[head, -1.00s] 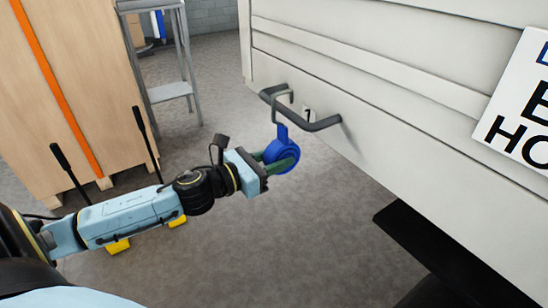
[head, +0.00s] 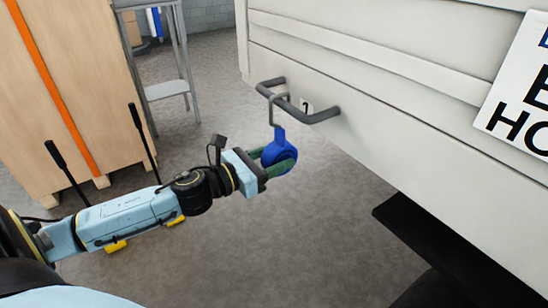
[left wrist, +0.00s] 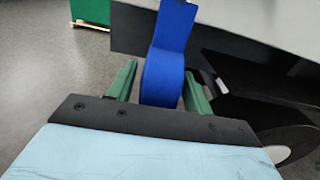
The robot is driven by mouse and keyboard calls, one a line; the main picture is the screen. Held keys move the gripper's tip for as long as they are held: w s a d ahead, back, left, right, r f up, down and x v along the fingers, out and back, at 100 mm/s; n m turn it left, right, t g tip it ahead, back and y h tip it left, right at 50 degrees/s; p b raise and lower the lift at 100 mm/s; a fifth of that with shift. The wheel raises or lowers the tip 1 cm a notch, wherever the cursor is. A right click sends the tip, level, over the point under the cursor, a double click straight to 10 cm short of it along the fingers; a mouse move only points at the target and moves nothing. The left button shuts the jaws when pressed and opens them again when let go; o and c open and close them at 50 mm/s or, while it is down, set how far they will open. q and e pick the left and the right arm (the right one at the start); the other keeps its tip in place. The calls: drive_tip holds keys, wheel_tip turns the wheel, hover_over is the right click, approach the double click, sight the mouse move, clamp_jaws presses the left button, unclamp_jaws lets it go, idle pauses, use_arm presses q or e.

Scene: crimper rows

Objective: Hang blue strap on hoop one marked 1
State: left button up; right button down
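The blue strap (head: 282,151) is a rolled coil with a grey-green metal hook (head: 272,111) at its top. My left gripper (head: 279,160) has its green fingers on either side of the coil, shut on it beside the trailer wall. In the left wrist view the blue strap (left wrist: 164,75) stands between the two fingers. A dark grey hoop (head: 322,116) sticks out from the white wall, with a small number plate (head: 306,106) behind it, partly hidden and hard to read. The hook's bend overlaps the hoop's bar; whether it bears on it I cannot tell. The right gripper is out of view.
The white panelled wall (head: 400,130) runs along the right, with a lettered sign (head: 520,95) and a dark ledge (head: 440,250) low down. A wooden crate (head: 75,100) with an orange strap and a grey step stand (head: 166,90) are at the left. Floor below the strap is clear.

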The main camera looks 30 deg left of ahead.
use_arm(q)
drive_tip(key=shift+o, duration=0.5)
drive_tip(key=shift+f, duration=0.1)
drive_tip(key=shift+s, duration=0.15)
drive_tip(key=shift+s+a, duration=0.15)
drive_tip(key=shift+s, duration=0.15)
drive_tip(key=v, duration=0.4)
drive_tip(key=shift+s+a+p, duration=0.1)
drive_tip(key=shift+s+p, duration=0.05)
drive_tip(key=shift+p, duration=0.2)
drive_tip(key=p+v, duration=0.1)
drive_tip(key=v, duration=0.7)
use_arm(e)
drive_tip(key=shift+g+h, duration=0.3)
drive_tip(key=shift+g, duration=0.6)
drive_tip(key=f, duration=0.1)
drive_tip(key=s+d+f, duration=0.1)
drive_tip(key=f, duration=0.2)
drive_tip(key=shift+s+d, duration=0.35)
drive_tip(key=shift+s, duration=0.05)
